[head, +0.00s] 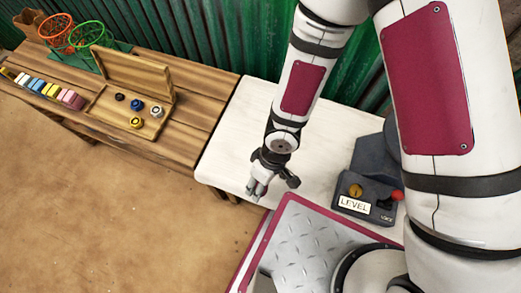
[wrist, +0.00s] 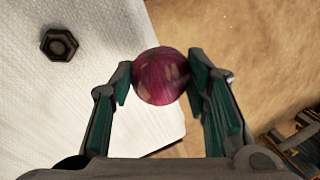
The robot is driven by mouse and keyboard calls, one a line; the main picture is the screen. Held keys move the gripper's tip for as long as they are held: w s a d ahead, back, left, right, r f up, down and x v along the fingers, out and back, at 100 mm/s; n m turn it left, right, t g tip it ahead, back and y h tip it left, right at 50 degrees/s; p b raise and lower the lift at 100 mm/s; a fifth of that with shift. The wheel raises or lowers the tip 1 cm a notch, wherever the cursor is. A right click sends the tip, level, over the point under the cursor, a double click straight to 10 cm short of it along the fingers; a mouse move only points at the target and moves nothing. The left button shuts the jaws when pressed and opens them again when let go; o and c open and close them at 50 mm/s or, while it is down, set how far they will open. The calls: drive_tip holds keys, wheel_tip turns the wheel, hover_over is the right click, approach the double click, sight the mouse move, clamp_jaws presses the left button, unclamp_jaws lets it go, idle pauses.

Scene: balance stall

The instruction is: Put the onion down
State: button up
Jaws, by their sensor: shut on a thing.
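A round purple-red onion (wrist: 160,84) is between the fingers of my gripper (wrist: 158,82) in the wrist view, and the gripper is shut on it. Below the onion in that view is a corner of the white table (wrist: 60,105), with brown floor beyond. How high the onion is above the tabletop I cannot tell. In the head view my gripper (head: 272,187) points down near the front left part of the white table (head: 240,125). The onion does not show clearly there; the gripper hides it.
A dark hex nut (wrist: 59,44) lies on the white table. A grey box marked LEVEL (head: 352,206), with a red knob (head: 397,195), stands to the right. A wooden bench (head: 205,90) at left bears an open wooden box (head: 105,103), coloured blocks (head: 52,90) and baskets (head: 87,35).

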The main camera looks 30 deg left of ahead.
drive_tip(key=w+a+b, duration=0.1)
drive_tip(key=w+a, duration=0.1)
drive_tip(key=w+a+b, duration=0.2)
drive_tip(key=w, duration=0.1)
drive_tip(key=w+a+f+b, duration=0.1)
drive_tip(key=w+a, duration=0.1)
drive_tip(key=w, duration=0.1)
drive_tip(key=shift+b, duration=0.4)
drive_tip(key=shift+s+f+b, duration=0.1)
drive_tip(key=shift+f+b, duration=0.85)
drive_tip(key=shift+f, duration=0.75)
drive_tip(key=o, duration=1.2)
drive_tip(key=shift+f, duration=0.1)
drive_tip(key=v, duration=1.2)
